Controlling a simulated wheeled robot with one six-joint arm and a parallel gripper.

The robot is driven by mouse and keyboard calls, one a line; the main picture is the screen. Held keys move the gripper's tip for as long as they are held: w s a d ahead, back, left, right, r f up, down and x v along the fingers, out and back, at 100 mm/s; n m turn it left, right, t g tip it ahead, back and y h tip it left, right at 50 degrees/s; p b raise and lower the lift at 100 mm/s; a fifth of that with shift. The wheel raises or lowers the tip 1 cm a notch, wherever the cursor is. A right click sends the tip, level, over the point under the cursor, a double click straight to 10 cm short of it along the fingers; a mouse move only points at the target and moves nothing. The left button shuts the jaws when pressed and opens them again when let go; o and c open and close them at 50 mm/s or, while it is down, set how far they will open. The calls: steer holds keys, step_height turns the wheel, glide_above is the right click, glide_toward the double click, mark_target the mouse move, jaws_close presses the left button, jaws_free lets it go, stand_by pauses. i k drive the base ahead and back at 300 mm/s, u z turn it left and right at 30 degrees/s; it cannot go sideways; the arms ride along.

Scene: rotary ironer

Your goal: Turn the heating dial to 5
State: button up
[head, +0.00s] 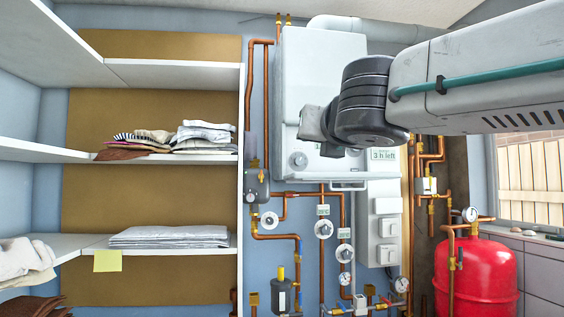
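A white boiler (300,80) hangs on the blue wall, partly hidden by my arm. A round grey dial (298,160) sits on the lower left of its front; its marks are too small to read. I cannot tell whether this is the heating dial, and any other dial on the front may be hidden by my arm. My gripper (314,123) is in front of the boiler, above and slightly right of the dial and apart from it in the picture. Its fingers are seen edge-on, so their opening does not show.
A label (383,154) reads "3 h left". Shelves with folded cloth (168,237) stand left; a red tank (478,280) stands right.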

mark_target(298, 161)
steer(key=u, duration=0.2)
steer(key=i, duration=1.5)
steer(key=z, duration=0.25)
